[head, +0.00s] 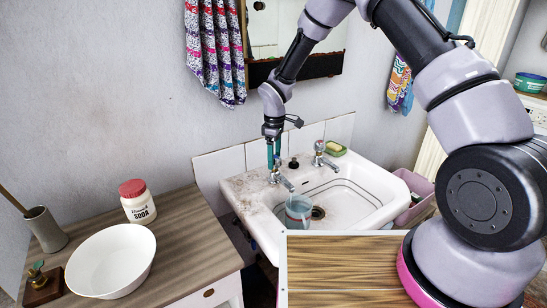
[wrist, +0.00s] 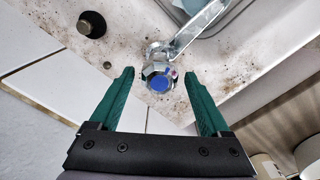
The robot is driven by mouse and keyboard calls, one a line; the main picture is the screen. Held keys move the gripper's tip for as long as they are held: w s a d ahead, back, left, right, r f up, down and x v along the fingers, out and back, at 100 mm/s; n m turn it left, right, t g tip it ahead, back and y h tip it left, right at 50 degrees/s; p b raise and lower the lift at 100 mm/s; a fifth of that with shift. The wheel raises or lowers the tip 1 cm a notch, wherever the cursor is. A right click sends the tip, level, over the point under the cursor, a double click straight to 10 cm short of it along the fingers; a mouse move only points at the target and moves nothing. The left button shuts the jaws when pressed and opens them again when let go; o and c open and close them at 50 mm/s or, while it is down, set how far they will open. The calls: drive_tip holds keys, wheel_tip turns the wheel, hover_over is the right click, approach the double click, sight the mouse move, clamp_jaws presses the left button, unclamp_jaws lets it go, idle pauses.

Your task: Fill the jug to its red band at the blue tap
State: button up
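The blue tap (head: 280,181) is the left chrome tap on the washbasin's back ledge. Its knob with the blue cap (wrist: 159,83) shows in the wrist view between my two green fingers. My gripper (head: 273,158) points down at the knob; in the wrist view its fingers (wrist: 159,76) are apart, with gaps on both sides of the knob. The clear jug (head: 298,212) stands in the basin below the blue tap's spout. It looks bluish and see-through; I cannot make out its red band, a water level or a stream.
The white basin (head: 234,190) also has a second tap (head: 321,158) at right, a dark plug (head: 293,163) and a soap dish (head: 335,149). A wooden counter at left bears a white bowl (head: 111,262) and a soda jar (head: 137,202).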

clamp_jaws()
drive_tip(key=shift+m, duration=1.7)
drive_tip(key=shift+o, duration=1.2)
unclamp_jaws()
drive_tip(key=shift+r, duration=0.1)
wheel_tip(320, 180, up, 11)
